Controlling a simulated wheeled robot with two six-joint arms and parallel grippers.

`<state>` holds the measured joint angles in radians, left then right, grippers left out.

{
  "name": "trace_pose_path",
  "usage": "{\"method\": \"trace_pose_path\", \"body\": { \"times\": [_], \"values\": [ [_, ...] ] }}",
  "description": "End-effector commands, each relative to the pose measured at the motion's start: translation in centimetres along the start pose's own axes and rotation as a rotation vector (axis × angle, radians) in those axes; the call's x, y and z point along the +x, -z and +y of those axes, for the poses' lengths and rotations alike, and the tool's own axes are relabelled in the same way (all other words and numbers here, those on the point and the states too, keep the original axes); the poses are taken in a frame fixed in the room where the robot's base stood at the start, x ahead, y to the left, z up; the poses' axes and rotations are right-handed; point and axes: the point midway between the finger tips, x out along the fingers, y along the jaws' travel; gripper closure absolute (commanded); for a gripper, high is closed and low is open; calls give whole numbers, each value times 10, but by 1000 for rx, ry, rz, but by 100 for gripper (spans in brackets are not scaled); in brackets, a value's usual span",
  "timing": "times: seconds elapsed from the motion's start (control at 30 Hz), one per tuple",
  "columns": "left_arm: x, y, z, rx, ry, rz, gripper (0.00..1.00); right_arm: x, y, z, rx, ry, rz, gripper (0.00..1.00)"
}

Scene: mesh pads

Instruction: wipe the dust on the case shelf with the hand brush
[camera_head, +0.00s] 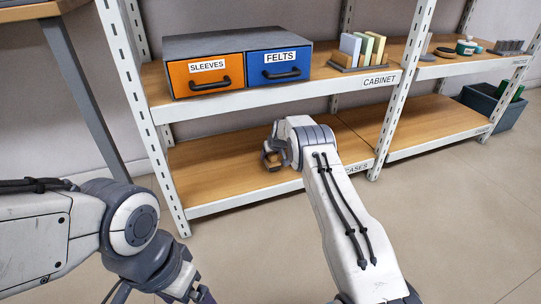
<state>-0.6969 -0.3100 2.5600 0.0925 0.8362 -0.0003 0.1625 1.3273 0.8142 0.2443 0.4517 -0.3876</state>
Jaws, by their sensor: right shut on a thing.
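The case shelf (215,178) is the lower wooden board of the white rack; my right arm partly covers its label. My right gripper (270,158) is low over the left half of this board, shut on the hand brush. Only a small brownish part of the brush shows between the dark fingers, and I cannot tell whether its bristles touch the board. No dust can be made out on the visible wood. My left gripper (195,294) is at the bottom edge, cut off by the frame, and its fingertips are not clear.
On the cabinet shelf above stand an orange SLEEVES drawer (207,76), a blue FELTS drawer (280,67) and a holder with several upright pads (361,50). White uprights (401,88) bound the bay. A dark bin (492,106) is at far right. Floor in front is clear.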

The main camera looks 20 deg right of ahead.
Motion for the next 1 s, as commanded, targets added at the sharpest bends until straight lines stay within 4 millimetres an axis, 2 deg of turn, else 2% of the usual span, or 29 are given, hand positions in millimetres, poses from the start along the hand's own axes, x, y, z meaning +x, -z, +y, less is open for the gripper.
{"method": "trace_pose_path", "body": {
  "times": [1.0],
  "values": [
    [11, -1, -1, 0, 0, 0, 6, 13, -8, 0, 0, 0, 1, 80]
  ]
}}
